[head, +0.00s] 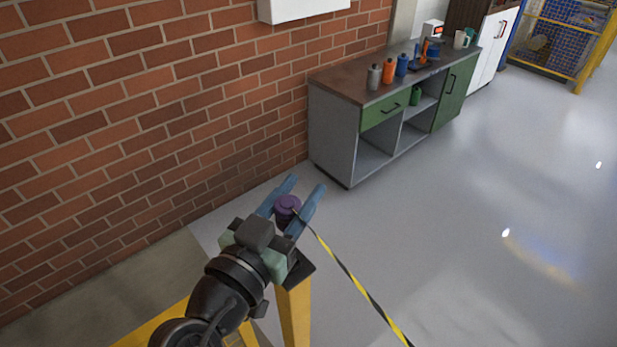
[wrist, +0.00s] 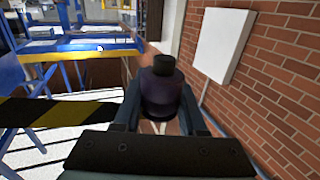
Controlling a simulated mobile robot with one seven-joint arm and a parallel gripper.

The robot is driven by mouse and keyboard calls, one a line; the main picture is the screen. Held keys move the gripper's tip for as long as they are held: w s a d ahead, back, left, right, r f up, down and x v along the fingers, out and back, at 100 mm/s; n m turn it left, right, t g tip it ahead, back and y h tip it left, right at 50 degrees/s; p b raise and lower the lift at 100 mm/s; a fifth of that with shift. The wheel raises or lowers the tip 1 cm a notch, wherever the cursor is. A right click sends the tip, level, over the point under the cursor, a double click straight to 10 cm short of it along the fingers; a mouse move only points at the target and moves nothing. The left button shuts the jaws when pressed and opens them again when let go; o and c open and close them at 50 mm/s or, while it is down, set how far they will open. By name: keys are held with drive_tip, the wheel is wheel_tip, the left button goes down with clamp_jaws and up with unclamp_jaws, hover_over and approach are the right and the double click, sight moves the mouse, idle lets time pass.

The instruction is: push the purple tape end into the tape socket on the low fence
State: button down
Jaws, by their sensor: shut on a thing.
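The purple tape end (head: 287,208) sits between the blue fingers of my gripper (head: 298,198). In the wrist view the purple tape end (wrist: 162,92), with a dark cap, stands between the fingers of my gripper (wrist: 162,110). The gripper is shut on it. The yellow-and-black tape (head: 350,275) runs from it to the lower right in the head view, and the tape (wrist: 50,112) goes off to the left in the wrist view. A yellow post (head: 293,315) shows below my gripper, partly hidden by my arm. I cannot make out the tape socket.
A brick wall (head: 150,110) runs along the left. A workbench (head: 375,120) with bottles stands against it farther off. The grey floor (head: 480,250) on the right is open. A white wall box (wrist: 222,45) hangs on the bricks in the wrist view.

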wheel_tip(320, 180, down, 6)
drive_tip(key=b, duration=0.3)
drive_tip(key=shift+s+a+b, duration=0.1)
drive_tip(key=shift+s+b, duration=0.05)
drive_tip(key=shift+b, duration=0.2)
drive_tip(key=shift+f+b, duration=0.8)
drive_tip(key=shift+b, duration=0.2)
drive_tip(key=shift+s+b, duration=0.1)
drive_tip(key=shift+b, duration=1)
drive_tip(key=shift+f+b, duration=0.5)
drive_tip(key=shift+b, duration=0.2)
drive_tip(key=shift+c, duration=2)
unclamp_jaws()
drive_tip(key=shift+s+a, duration=0.1)
